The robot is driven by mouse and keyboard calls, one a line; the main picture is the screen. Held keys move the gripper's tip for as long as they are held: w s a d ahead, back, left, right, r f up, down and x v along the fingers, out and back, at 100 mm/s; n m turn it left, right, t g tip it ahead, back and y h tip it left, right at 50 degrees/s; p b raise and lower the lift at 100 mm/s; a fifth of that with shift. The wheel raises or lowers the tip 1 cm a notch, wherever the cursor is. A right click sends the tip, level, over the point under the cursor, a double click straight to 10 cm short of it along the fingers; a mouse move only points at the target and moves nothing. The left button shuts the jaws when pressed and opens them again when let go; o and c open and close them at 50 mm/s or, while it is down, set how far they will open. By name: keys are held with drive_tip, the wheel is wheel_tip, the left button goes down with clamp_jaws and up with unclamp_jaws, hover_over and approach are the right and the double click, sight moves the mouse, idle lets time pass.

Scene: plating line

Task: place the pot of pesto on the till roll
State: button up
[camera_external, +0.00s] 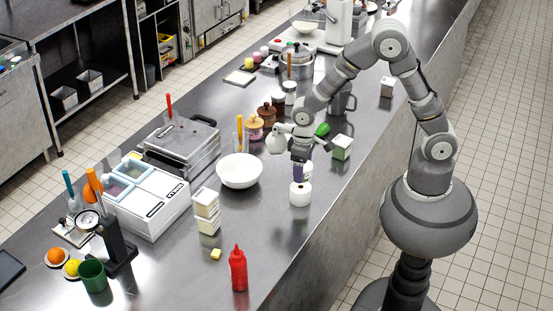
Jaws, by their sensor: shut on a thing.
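The till roll (300,196) is a short white cylinder standing on the steel counter, right of the white bowl.
A white bowl (239,171) stands left of the till roll. A green-and-white box (342,147) is behind to the right. A stacked pale container (206,211) and a red bottle (238,269) stand nearer the front. Counter between the till roll and bottle is clear.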

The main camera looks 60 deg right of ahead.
drive_tip(key=shift+w+f+b, duration=0.15)
drive_tip(key=shift+f+b, duration=0.5)
drive_tip(key=shift+f, duration=1.1)
drive_tip(key=shift+f, duration=0.2)
drive_tip(key=o, duration=1.1)
drive_tip(key=shift+r, duration=0.1)
